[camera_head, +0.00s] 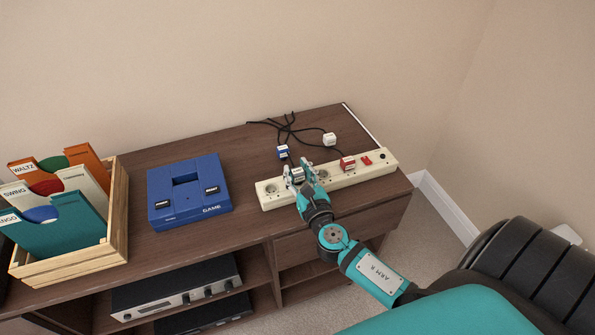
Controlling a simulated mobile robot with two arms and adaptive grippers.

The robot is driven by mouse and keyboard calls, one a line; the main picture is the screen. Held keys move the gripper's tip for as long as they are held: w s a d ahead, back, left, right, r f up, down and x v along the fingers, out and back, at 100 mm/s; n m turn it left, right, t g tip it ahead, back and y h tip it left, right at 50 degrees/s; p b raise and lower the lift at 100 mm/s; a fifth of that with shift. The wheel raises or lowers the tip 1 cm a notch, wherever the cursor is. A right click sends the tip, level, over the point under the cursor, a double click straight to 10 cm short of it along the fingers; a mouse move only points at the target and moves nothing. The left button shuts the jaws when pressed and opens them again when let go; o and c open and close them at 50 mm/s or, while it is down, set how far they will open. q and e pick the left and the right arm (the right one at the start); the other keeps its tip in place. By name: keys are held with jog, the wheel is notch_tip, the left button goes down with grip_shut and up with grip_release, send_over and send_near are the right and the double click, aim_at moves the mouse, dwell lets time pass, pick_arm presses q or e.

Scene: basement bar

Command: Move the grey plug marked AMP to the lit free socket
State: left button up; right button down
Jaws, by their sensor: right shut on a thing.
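A cream power strip (385,165) lies along the front right of the dark wooden cabinet. My right gripper (298,171) is over its left half, its fingers on both sides of a greyish plug with a pale top (297,176). It is shut on this plug; its marking is too small to read, and I cannot tell whether it is seated in the strip or raised. An empty socket (271,189) shows at the left end, and another socket (323,174) just right of the gripper. I cannot make out which is lit. My left gripper is not in view.
A red plug (347,164) sits in the strip beside a red switch (366,160). A blue plug (283,152) and a whitish plug (329,139) lie behind the strip among black cables (288,128). A blue game console (188,192) and wooden record crate (118,215) stand left.

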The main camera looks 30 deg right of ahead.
jog(key=shift+f, duration=0.3)
dwell(0.6)
jog(key=c, duration=0.9)
grip_release()
jog(key=shift+s, duration=0.25)
jog(key=v, duration=1.1)
jog(key=shift+s, duration=0.25)
